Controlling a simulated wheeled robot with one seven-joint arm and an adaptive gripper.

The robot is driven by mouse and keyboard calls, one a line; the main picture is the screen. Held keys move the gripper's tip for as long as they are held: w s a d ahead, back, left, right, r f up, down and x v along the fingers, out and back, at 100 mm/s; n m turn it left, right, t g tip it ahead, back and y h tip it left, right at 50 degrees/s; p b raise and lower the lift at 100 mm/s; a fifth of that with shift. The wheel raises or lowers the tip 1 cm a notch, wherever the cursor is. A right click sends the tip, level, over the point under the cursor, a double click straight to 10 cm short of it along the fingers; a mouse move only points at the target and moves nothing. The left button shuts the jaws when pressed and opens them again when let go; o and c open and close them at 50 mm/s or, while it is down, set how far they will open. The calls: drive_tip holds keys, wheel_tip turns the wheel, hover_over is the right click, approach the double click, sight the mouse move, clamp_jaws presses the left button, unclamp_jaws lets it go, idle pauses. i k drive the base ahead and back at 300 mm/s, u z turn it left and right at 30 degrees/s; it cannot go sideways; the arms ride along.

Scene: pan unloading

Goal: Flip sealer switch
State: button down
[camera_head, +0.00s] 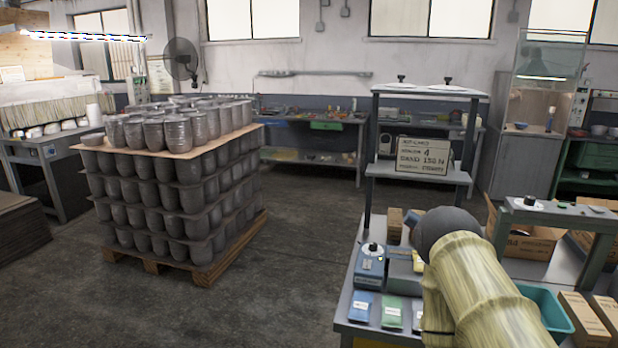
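A small blue bench unit (370,268) with a pale round knob on top and a small green mark stands at the left of the workbench. It may be the sealer; its switch is too small to make out. A grey unit (404,268) sits just right of it, partly hidden by my arm. My arm, in a yellowish cover with a dark rounded joint, reaches over the bench from the lower right. My gripper does not show, so its opening and its distance from the unit cannot be seen.
The workbench (346,308) carries blue and green packets (391,312), a teal bin (548,312) and cardboard boxes (583,318). A shelf frame with a sign (422,155) rises behind. A pallet stack of grey pots (170,190) stands left; the floor between (295,250) is clear.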

sight(367, 264)
drive_tip(key=u, duration=3.1)
drive_tip(key=k, duration=1)
drive_tip(key=z, duration=1.95)
drive_tip(key=i, duration=0.3)
drive_tip(key=z, duration=0.05)
